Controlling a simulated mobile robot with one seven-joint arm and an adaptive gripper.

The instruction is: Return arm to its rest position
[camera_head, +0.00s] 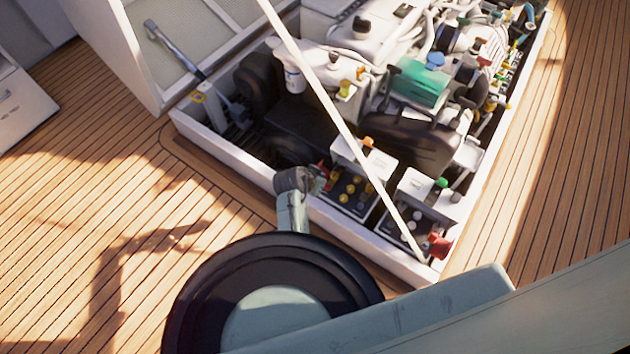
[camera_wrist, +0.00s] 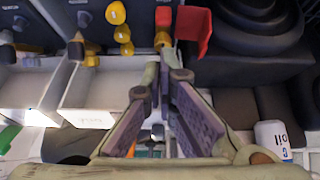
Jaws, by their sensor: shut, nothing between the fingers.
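My arm reaches from the bottom of the head view to the near edge of the engine hatch (camera_head: 335,222). Its wrist end (camera_head: 293,182) is over the hatch rim, and the fingers are mostly hidden there. In the wrist view my gripper (camera_wrist: 165,68) is shut and empty, its fingers converging at the tips. A red handle (camera_wrist: 193,28) shows just beyond the fingertips; I cannot tell whether they touch it. A dark panel with yellow knobs (camera_wrist: 116,13) lies to the left of the fingertips.
The raised hatch lid (camera_head: 100,45) stands at the upper left. A thin pale strut (camera_head: 330,105) crosses above the engine. A red knob (camera_head: 438,246) is at the hatch's near right corner. A white oil bottle (camera_wrist: 270,138) shows at lower right. Wooden deck (camera_head: 60,220) is clear on the left.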

